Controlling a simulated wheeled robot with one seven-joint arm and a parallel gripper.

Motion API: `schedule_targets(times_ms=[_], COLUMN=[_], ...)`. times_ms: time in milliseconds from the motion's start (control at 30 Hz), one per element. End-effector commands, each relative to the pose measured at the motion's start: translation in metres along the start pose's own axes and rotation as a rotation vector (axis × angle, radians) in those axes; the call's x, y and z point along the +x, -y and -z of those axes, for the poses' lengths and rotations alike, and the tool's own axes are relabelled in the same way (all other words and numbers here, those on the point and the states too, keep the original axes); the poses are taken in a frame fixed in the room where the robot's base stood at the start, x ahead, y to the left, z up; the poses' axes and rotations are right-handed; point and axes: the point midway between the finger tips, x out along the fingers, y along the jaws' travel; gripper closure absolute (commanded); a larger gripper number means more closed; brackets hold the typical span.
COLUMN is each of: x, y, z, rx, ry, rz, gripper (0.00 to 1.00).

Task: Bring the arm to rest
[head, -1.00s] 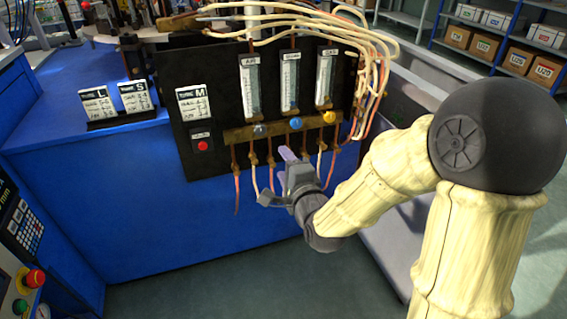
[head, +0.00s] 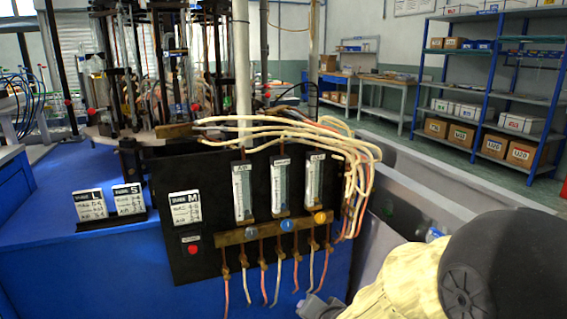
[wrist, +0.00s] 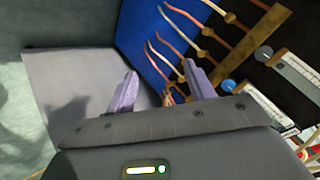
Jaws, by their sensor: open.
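My gripper (wrist: 158,92) shows in the wrist view with its two purple fingers spread apart and nothing between them. It points toward the blue cabinet side and the tubes below the black flowmeter panel. In the head view only a small grey part of it shows at the bottom edge, below the panel, and its fingertips are hidden there. The black panel (head: 207,262) carries three flowmeters, a brass bar (head: 262,232) with grey, blue and yellow knobs, and several hanging tubes. The blue knob also shows in the wrist view (wrist: 228,86).
Cards marked L (head: 90,205), S (head: 128,197) and M (head: 185,209) stand at the left. A red button (head: 193,249) sits below M. Cream hoses (head: 345,150) loop over the panel's right side. Blue shelves (head: 490,90) stand far back right. A grey surface (wrist: 75,75) lies left of the gripper.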

Motion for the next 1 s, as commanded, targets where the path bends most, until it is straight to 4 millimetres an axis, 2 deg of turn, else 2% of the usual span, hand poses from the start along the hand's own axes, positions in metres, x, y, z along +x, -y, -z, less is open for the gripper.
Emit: schedule_targets(times_ms=[200,400,567,1000], x=[-0.033,-0.064,-0.090,-0.148], y=[-0.057,-0.091,-0.112,-0.063], z=[-0.011,-0.024,-0.033,0.012], rx=[-0.296,-0.474,-0.580,-0.577], ry=[0.188,0.371,0.512,0.507], rz=[-0.218,-0.315,-0.349,-0.348], gripper=[0.46,0.46,0.46,0.46])
